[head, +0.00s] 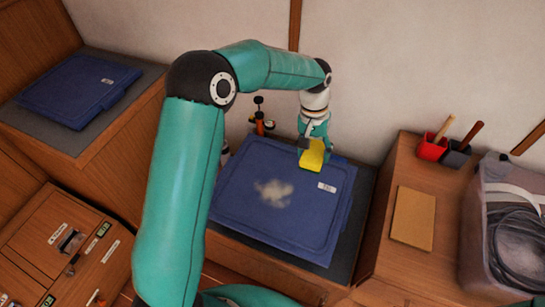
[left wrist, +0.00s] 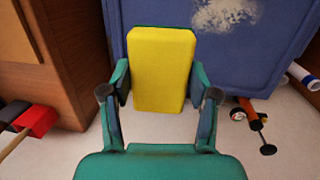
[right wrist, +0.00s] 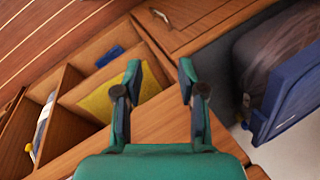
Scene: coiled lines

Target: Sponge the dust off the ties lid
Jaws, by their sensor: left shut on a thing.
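The dark blue lid (head: 235,215) lies in the middle of the head view, with a small white label (head: 327,187) at its right side. A pale dust patch (head: 274,193) is on it, and shows at the top of the left wrist view (left wrist: 225,14). My left gripper (head: 313,143) is shut on a yellow sponge (head: 312,156), which fills the space between the fingers in the left wrist view (left wrist: 163,65). The sponge is over the lid's far right part; I cannot tell if it touches. My right gripper (right wrist: 158,80) is open and empty above wooden compartments.
Another blue lid (head: 75,90) lies at the far left. An orange-and-black tool (head: 260,122) stands behind the lid.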

